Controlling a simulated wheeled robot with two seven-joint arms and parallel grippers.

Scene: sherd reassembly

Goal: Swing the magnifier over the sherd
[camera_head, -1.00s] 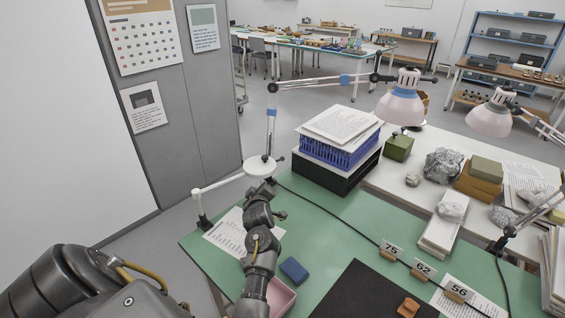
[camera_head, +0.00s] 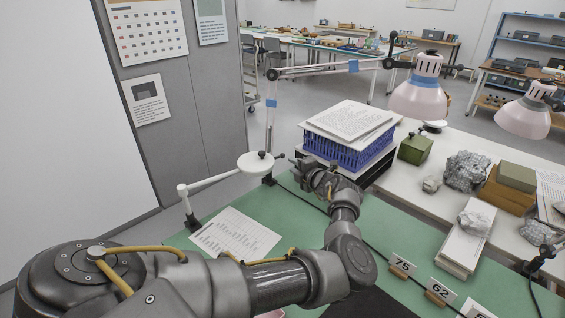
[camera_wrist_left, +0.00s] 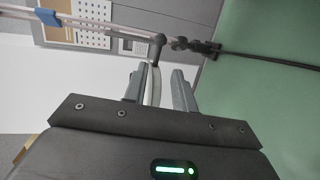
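The magnifier (camera_head: 256,163) is a white disc on a white jointed arm, standing at the table's back left edge. My left gripper (camera_head: 300,171) is just right of the disc in the head view. In the left wrist view its fingers (camera_wrist_left: 165,90) are apart, with the pale rim of the magnifier (camera_wrist_left: 154,84) between them and a gap showing by the right finger. I cannot tell whether the rim touches the left finger. The sherd is not visible now; my left arm covers much of the dark mat (camera_head: 378,304). My right gripper is out of view.
A blue crate (camera_head: 345,150) topped with papers stands just behind my left gripper. A pink lamp (camera_head: 420,92) hangs at the upper right. Number tags (camera_head: 403,266) stand on the green table. A printed sheet (camera_head: 235,233) lies at the left.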

